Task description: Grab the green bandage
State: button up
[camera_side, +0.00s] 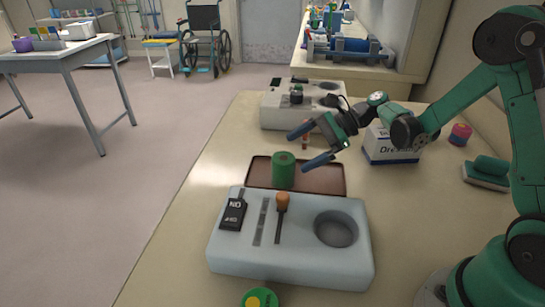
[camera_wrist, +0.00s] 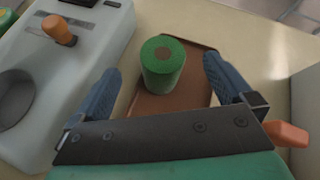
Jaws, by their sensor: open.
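The green bandage (camera_side: 283,170) is an upright roll with a brown core on top. It stands on a brown tray (camera_side: 325,178) behind the near grey box. It also shows in the wrist view (camera_wrist: 163,64), between and beyond my fingertips. My gripper (camera_side: 306,148) is open, with blue fingers spread apart, above and to the right of the bandage in the side view. In the wrist view my gripper (camera_wrist: 160,75) holds nothing, and the fingers do not appear to touch the roll.
A grey box (camera_side: 290,262) with an orange-knobbed lever and a round hole stands in front of the tray. A similar box (camera_side: 275,112) is behind. A white dressing carton (camera_side: 390,150) is to the right. A green and yellow round item (camera_side: 259,299) is at the front edge.

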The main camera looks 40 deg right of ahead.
aim_at(283, 163)
jog(key=shift+d+f+m+y, duration=0.25)
jog(key=shift+f+m+y, duration=0.2)
jog(key=shift+m, duration=0.15)
jog(key=shift+d+f+m+y, duration=0.2)
jog(key=shift+f+m+y, duration=0.2)
jog(key=shift+m, duration=0.2)
jog(key=shift+x, duration=2.8)
jog(key=shift+d, duration=0.1)
jog(key=c, duration=1.4)
jog(key=shift+o, duration=0.2)
jog(key=shift+r, duration=0.15)
